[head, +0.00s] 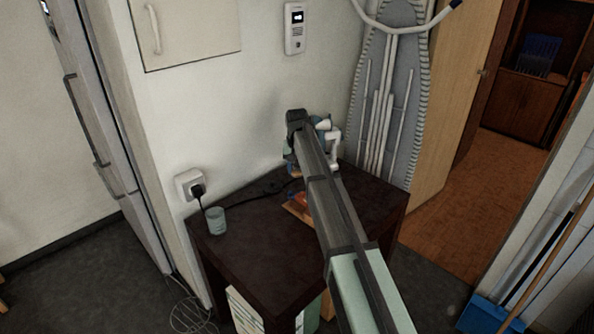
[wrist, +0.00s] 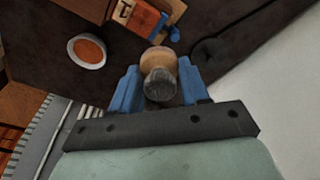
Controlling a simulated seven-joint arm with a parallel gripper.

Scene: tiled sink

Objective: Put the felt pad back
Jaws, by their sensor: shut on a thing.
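My gripper (wrist: 157,76) has blue fingers on both sides of a small rounded piece (wrist: 160,84) in the wrist view. The piece has a tan, wood-like far end and a dark grey near end. The fingers are shut on it. I cannot tell for sure whether this is the felt pad. In the head view my arm reaches over a dark table (head: 243,258) towards the wall. It largely hides the gripper and the held piece there.
A white dish (wrist: 87,51) with orange contents and a wooden block (wrist: 135,17) marked T lie beyond the gripper. A grey-green cup (head: 216,220) stands at the table's left, near a wall plug (head: 191,187). A black cord runs along the tabletop. An ironing board (head: 393,100) leans behind.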

